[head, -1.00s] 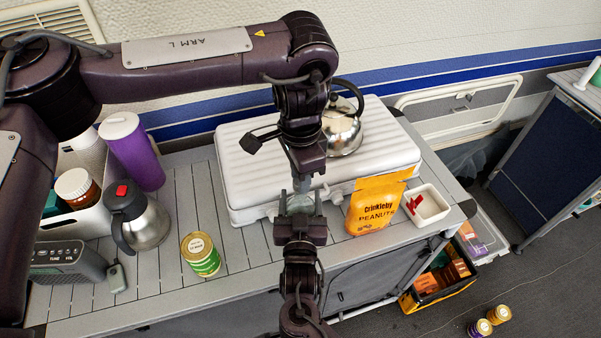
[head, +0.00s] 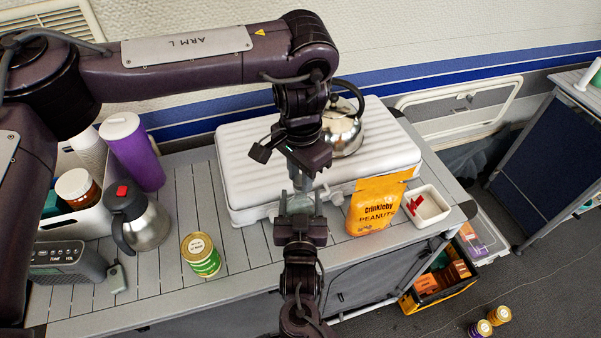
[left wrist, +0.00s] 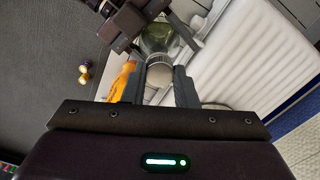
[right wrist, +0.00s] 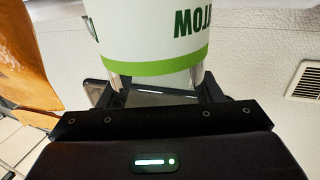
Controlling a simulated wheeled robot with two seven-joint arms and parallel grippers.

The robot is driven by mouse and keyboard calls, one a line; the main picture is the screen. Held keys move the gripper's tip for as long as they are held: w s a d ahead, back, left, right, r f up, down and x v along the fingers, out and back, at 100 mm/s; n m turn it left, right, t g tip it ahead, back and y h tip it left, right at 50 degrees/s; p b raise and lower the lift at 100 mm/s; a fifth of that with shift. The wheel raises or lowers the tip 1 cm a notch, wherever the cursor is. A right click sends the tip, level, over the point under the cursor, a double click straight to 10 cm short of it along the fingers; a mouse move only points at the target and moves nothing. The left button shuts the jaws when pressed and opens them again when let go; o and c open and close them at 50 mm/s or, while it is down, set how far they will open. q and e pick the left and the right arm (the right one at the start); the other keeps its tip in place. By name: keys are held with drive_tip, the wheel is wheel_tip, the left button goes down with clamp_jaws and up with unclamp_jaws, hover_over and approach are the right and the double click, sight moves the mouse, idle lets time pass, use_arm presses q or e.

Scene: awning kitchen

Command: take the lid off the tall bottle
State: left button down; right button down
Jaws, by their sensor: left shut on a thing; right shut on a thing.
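The tall bottle (head: 299,204) is held between my two grippers in front of the white case. In the right wrist view it is large, with a white label (right wrist: 150,25), green lettering and a green band. My right gripper (head: 300,217) is shut on its body. In the left wrist view its greenish glass (left wrist: 154,40) shows beyond a grey, round lid (left wrist: 160,72). My left gripper (head: 302,182) comes from above and is shut on this lid. In the head view the lid is mostly hidden by the fingers; I cannot tell whether it is loose.
A white ribbed case (head: 245,165) lies behind, with a steel kettle (head: 343,132) on it. An orange peanuts bag (head: 375,207) and a white bowl (head: 427,208) stand right. A green can (head: 201,256), steel jug (head: 146,222) and radio (head: 62,262) stand left.

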sight(300, 179)
use_arm(q)
drive_tip(key=shift+r, duration=1)
drive_tip(key=shift+r, duration=0.1)
wheel_tip(300, 179, up, 3)
drive_tip(key=shift+r, duration=0.45)
use_arm(e)
drive_tip(key=shift+c, duration=2.2)
unclamp_jaws()
drive_tip(key=shift+o, duration=0.6)
use_arm(q)
drive_tip(key=shift+f, duration=0.1)
use_arm(e)
drive_tip(key=shift+s, duration=0.1)
